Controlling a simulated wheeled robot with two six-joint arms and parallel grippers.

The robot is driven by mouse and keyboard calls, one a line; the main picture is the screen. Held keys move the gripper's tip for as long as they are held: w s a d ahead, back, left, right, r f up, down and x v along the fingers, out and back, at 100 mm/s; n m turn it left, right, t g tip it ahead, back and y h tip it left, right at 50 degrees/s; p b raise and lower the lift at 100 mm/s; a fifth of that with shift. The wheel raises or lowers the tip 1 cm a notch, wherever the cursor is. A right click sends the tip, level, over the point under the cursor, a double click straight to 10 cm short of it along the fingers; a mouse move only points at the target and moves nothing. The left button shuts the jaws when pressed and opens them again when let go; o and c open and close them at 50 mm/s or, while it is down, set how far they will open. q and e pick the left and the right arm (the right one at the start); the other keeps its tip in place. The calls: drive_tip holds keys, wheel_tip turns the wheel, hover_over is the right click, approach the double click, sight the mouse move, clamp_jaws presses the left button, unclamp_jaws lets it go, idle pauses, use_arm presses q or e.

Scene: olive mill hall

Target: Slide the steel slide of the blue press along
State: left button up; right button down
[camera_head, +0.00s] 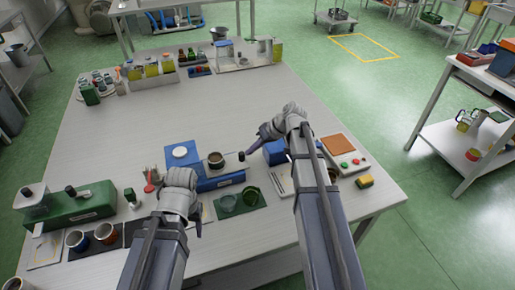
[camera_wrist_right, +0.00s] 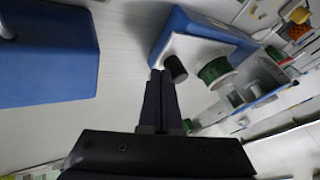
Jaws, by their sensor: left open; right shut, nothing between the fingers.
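My left gripper (camera_head: 198,230) is open and empty, left of the press and near the front edge.
A blue block (camera_head: 275,152) stands right of the press, partly behind my right arm. A green machine (camera_head: 80,205) is at the left. The table's middle is clear.

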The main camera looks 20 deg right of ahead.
sight(219, 158)
drive_tip(key=shift+a, duration=0.1)
drive_tip(key=a, duration=1.1)
drive_tip(key=shift+s+a, duration=0.25)
use_arm(q)
drive_tip(key=shift+d, duration=0.1)
use_arm(e)
drive_tip(key=shift+a, duration=0.1)
